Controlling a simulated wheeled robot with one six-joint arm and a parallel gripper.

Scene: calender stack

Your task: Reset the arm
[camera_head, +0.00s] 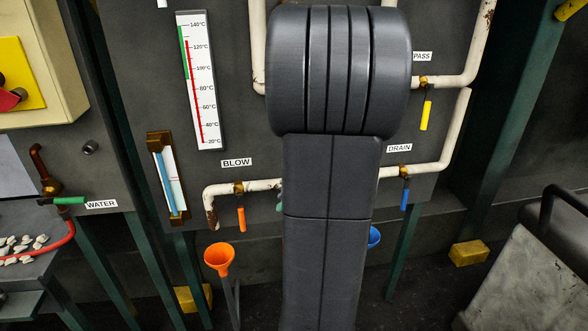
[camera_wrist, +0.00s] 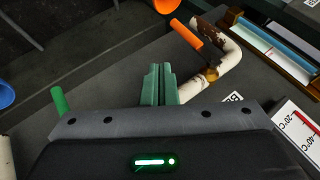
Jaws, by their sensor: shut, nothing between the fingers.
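My gripper (camera_wrist: 158,72) shows in the wrist view as two green fingers, closed together with nothing between them. It is in front of the dark panel, beside the white BLOW pipe (camera_wrist: 227,50) with its orange valve handle (camera_wrist: 187,35). I cannot tell the gap to the pipe. In the head view my arm stands upright across the middle and hides most of the gripper and the panel behind it. The BLOW pipe (camera_head: 262,185) and its orange handle (camera_head: 241,218) show left of the arm there.
An orange funnel (camera_head: 219,256) stands below the BLOW pipe; a blue funnel (camera_head: 374,237) is partly hidden by my arm. The DRAIN valve has a blue handle (camera_head: 405,199), the upper right valve a yellow one (camera_head: 427,115). A green handle (camera_wrist: 59,101) shows in the wrist view.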

